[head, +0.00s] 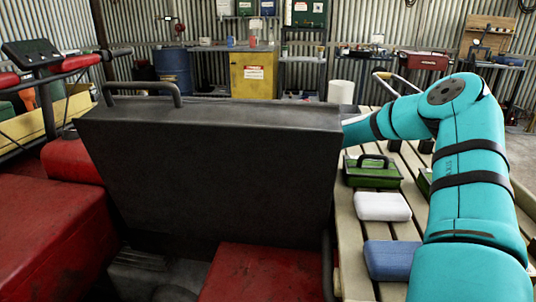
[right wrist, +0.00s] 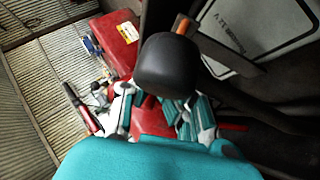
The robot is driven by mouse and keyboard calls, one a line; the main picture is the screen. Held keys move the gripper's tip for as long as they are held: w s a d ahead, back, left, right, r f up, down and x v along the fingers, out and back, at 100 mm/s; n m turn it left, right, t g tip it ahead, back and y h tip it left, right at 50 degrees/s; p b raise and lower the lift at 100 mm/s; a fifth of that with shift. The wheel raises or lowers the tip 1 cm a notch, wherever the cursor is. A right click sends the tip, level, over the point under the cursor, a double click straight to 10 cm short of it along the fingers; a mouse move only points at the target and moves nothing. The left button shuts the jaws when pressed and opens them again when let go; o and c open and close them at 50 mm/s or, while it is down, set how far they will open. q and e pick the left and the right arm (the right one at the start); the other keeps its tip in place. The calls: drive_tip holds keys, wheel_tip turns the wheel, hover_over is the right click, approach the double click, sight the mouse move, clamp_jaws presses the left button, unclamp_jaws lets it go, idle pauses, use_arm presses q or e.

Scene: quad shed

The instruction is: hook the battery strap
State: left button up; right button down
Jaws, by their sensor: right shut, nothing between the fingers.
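In the right wrist view a pale battery label (right wrist: 275,22) reading "Premium" and "12 V" lies at the upper right, in a dark recess. A dark band (right wrist: 228,48) crosses beside it; I cannot tell whether it is the strap. My right gripper (right wrist: 179,38) is the black rounded shape in front, shut and empty. A small orange piece (right wrist: 182,24) shows at its tip, too little to identify. In the head view my right arm reaches behind the raised black seat (head: 210,165), which hides the gripper and battery. My left gripper is not in view.
Red quad bodywork (head: 55,225) surrounds the seat. A slatted bench (head: 357,245) at right carries a green box (head: 372,175), a white block (head: 382,207) and a blue block (head: 388,260). A yellow cabinet (head: 254,75) and shelves stand at the back.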

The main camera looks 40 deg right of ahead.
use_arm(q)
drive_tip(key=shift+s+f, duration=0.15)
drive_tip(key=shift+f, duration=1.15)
